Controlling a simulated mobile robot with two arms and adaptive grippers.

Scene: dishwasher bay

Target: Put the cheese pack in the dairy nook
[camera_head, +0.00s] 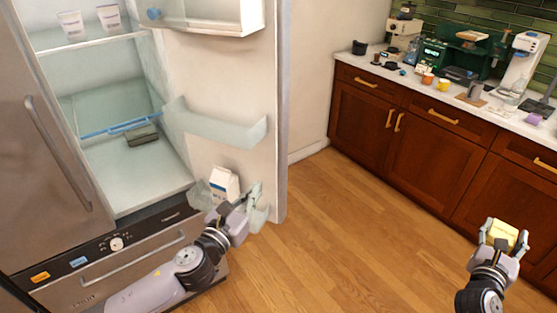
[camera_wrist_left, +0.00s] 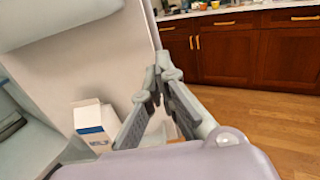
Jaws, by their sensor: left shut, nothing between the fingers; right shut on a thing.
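The cheese pack (camera_head: 504,231) is a pale yellow block at the lower right of the head view. My right gripper (camera_head: 502,237) is shut on it and holds it over the wooden floor, well away from the fridge. My left gripper (camera_head: 253,190) is shut and empty beside the lower part of the open fridge door; its closed fingers also show in the left wrist view (camera_wrist_left: 158,76). No label marks the dairy nook. A boxed compartment (camera_head: 213,27) sits high on the door, with a blue knob (camera_head: 153,13) near its left end.
A milk carton (camera_head: 224,183) stands in the low door bin, close to my left gripper. An empty-looking door shelf (camera_head: 222,134) is above it. The fridge interior holds two white cups (camera_head: 108,17) and a dark grey item (camera_head: 141,134). Wooden cabinets (camera_head: 434,150) line the right; open floor lies between.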

